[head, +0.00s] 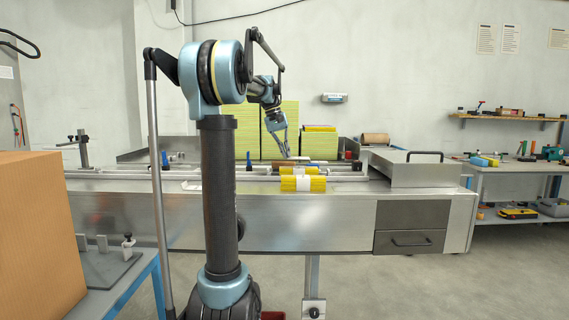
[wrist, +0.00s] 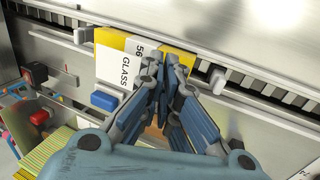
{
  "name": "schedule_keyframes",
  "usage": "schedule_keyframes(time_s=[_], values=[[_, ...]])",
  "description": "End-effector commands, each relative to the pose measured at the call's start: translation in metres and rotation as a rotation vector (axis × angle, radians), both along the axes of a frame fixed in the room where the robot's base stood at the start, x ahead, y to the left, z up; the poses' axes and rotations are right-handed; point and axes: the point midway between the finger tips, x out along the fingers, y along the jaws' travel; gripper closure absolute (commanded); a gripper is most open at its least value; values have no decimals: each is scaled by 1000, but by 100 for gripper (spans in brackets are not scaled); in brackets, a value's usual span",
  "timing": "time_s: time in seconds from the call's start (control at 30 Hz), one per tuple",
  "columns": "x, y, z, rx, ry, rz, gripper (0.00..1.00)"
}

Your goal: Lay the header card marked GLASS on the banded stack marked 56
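In the wrist view a yellow stack (wrist: 183,59) has a white band marked 56 (wrist: 138,53). The white header card marked GLASS (wrist: 113,66) is at the stack's near left side, its lettering beside the band. I cannot tell whether it rests on the stack. My gripper (wrist: 165,66) is over the stack, just right of the lettering. Its fingertips are close together and hide part of the card and stack. I cannot tell whether they pinch anything. In the head view my gripper (head: 288,156) is just above the yellow stacks, the front one (head: 303,184) with a white band.
The stacks are on a long metal machine (head: 290,230) with rails. A metal box with a handle (head: 420,170) stands to the right. Tall green-yellow piles (head: 280,125) stand behind. Blue (wrist: 104,101) and red (wrist: 35,73) parts are left of my gripper in the wrist view.

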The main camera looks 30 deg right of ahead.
Motion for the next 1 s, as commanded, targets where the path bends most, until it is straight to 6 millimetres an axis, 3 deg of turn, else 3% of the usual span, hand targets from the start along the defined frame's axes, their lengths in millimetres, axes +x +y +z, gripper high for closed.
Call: schedule_keyframes(time_s=[0.3, 0.63, 0.73, 1.0], values=[[0, 1, -36, 0, 0, 1, 100], [1, 1, -39, 0, 0, 2, 100], [1, 1, -39, 0, 0, 2, 75], [1, 1, -38, 0, 0, 2, 75]])
